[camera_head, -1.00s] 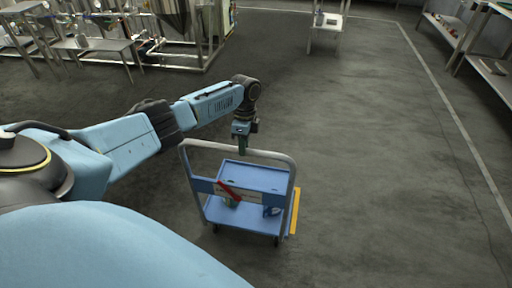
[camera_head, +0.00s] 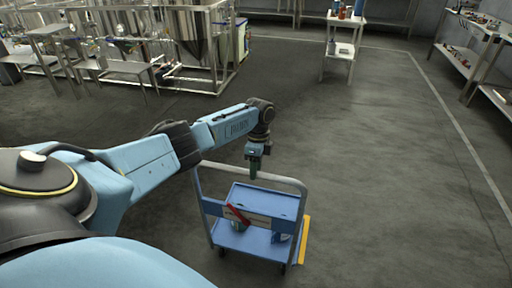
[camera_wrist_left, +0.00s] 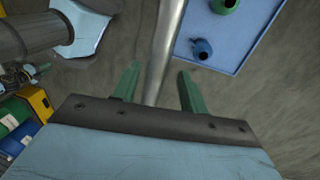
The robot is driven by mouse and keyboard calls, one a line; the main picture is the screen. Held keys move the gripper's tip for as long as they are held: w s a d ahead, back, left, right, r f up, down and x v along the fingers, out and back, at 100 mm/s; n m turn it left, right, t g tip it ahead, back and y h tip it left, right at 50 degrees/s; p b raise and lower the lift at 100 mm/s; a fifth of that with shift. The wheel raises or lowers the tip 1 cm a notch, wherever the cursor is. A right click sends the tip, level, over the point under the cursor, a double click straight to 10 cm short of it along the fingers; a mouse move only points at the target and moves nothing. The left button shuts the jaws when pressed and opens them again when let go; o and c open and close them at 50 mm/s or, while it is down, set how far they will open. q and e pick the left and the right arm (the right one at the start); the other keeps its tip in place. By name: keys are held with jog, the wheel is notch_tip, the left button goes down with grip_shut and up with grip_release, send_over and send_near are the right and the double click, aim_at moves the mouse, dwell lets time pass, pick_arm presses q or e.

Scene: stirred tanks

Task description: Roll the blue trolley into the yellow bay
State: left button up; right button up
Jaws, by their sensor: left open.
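The blue trolley (camera_head: 262,200) stands on the floor at lower middle of the head view, with two blue decks and a grey tube handle (camera_head: 275,180). A red piece (camera_head: 238,214) lies across its near side. My left gripper (camera_head: 254,170) is at the handle's top bar, pointing down. In the left wrist view its green fingers (camera_wrist_left: 160,72) are open, with the handle tube (camera_wrist_left: 165,40) running between them. A yellow strip (camera_head: 304,240) shows along the trolley's right side; I cannot tell whether it belongs to the bay. My right gripper is not in view.
Steel tanks and benches (camera_head: 125,70) stand at the back left. A small white table (camera_head: 340,52) with bottles stands at the back. Shelves (camera_head: 465,60) stand at the right. The floor right of and beyond the trolley is clear, with a pale line (camera_head: 450,115).

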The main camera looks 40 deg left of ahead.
pick_arm(q)
notch_tip(320, 180, up, 13)
jog(key=w+a+p, duration=0.1)
jog(key=w, duration=0.1)
dwell(0.3)
jog(key=shift+w, duration=0.1)
dwell(0.3)
